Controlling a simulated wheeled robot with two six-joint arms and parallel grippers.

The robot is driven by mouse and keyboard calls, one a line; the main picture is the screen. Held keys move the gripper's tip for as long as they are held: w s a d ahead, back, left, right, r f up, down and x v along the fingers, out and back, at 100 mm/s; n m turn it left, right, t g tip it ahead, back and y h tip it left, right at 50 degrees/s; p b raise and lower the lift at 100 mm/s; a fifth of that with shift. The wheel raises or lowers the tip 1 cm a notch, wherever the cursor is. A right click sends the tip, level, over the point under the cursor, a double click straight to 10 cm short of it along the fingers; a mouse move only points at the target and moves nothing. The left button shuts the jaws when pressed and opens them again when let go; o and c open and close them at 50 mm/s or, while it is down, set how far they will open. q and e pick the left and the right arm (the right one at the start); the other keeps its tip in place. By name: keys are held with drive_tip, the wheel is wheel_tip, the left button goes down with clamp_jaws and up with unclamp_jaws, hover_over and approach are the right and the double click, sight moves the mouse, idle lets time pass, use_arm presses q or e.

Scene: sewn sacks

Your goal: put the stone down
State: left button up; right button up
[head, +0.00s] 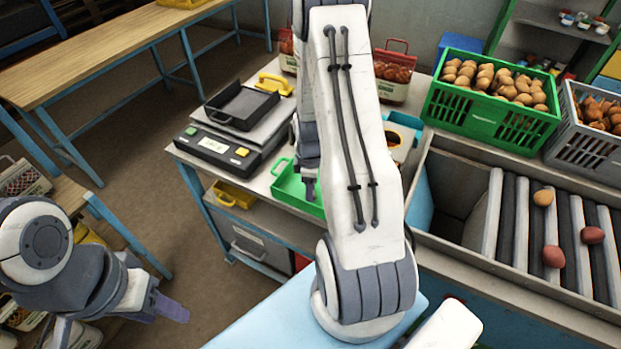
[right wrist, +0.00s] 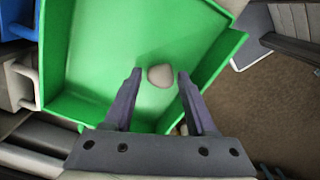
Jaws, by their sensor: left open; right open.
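The stone (right wrist: 160,76), pale grey-beige and rounded, shows in the right wrist view against the floor of a green tray (right wrist: 95,50). My right gripper (right wrist: 159,79) is open, one finger on each side of the stone, with a visible gap at each side. How far the stone is from the fingertips in depth I cannot tell. In the head view the green tray (head: 285,185) is on the bench, partly behind my right arm, and the stone is hidden. My left gripper (head: 172,308) is open and empty at lower left, over the floor.
A scale (head: 215,147) with a black pan stands left of the green tray. A green crate of potatoes (head: 480,108) and a grey crate (head: 585,148) stand at back right. A roller conveyor (head: 515,220) carries several potatoes. A wooden table (head: 90,60) is at far left.

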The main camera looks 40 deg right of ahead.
wheel_tip(320, 180, up, 12)
drive_tip(key=b, duration=0.2)
drive_tip(key=s+a+r, duration=0.2)
drive_tip(key=a+r, duration=0.1)
drive_tip(key=a, duration=0.7)
drive_tip(key=s+a+r, duration=0.1)
drive_tip(key=a+r, duration=0.2)
drive_tip(key=a, duration=0.7)
drive_tip(key=s+a+r+m+y, duration=0.1)
drive_tip(key=s+a, duration=0.9)
drive_tip(key=s, duration=0.3)
drive_tip(key=shift+r+m, duration=0.4)
drive_tip(key=shift+c, duration=0.6)
